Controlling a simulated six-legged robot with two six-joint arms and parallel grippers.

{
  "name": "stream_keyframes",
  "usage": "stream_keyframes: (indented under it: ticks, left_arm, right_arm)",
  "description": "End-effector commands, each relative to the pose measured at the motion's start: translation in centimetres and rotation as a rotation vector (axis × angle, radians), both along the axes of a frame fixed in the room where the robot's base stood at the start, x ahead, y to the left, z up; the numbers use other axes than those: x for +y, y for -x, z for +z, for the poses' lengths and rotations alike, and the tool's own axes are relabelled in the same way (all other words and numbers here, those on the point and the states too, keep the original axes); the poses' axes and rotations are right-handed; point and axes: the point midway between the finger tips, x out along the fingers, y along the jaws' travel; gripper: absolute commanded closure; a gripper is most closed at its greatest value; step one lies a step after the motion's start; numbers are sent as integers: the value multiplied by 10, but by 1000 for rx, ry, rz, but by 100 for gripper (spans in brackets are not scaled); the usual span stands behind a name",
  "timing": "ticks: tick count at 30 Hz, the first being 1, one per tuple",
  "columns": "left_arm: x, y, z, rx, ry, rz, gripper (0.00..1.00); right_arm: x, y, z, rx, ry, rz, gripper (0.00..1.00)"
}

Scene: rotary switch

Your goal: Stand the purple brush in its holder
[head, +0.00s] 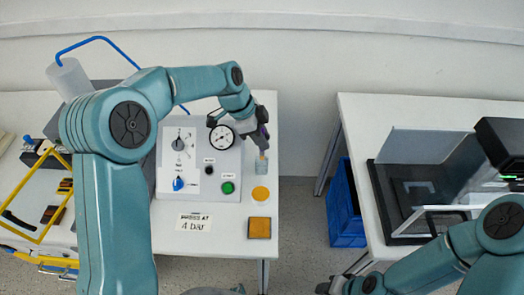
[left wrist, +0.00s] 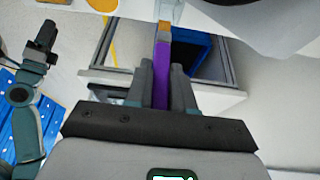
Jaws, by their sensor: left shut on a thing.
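My left gripper (head: 260,139) is shut on the purple brush (left wrist: 161,72) above the right edge of the left table. In the left wrist view the purple handle runs between the fingers and away from them, ending in a tan tip. In the head view only a little purple shows beside the fingers. A small grey-blue cup, seemingly the holder (head: 261,169), stands just below the tip; I cannot tell whether the tip is inside it. My right gripper (head: 338,286) is low at the bottom edge, partly cut off, and its jaws are unclear.
A sloped panel with a gauge (head: 222,138), a blue knob (head: 179,184) and a green button (head: 228,188) stands left of the cup. A yellow disc (head: 261,194) and an orange square (head: 260,228) lie in front. A blue crate (head: 346,205) stands between the tables.

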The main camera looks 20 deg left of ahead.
Motion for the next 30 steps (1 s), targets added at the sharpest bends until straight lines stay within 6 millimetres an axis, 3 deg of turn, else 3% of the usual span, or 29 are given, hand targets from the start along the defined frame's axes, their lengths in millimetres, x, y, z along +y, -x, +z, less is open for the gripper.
stream_keyframes:
  ticks: [13,27,28,30]
  left_arm:
    - [0,-1,-59,2,1,2,100]
    - [0,-1,-68,-1,0,3,100]
    - [0,-1,-67,-1,0,3,71]
    - [0,-1,-66,-1,0,3,52]
  right_arm:
    - [0,0,7,0,0,0,57]
    - [0,0,0,0,0,0,57]
    - [0,0,1,0,0,0,57]
    - [0,0,2,0,0,0,57]
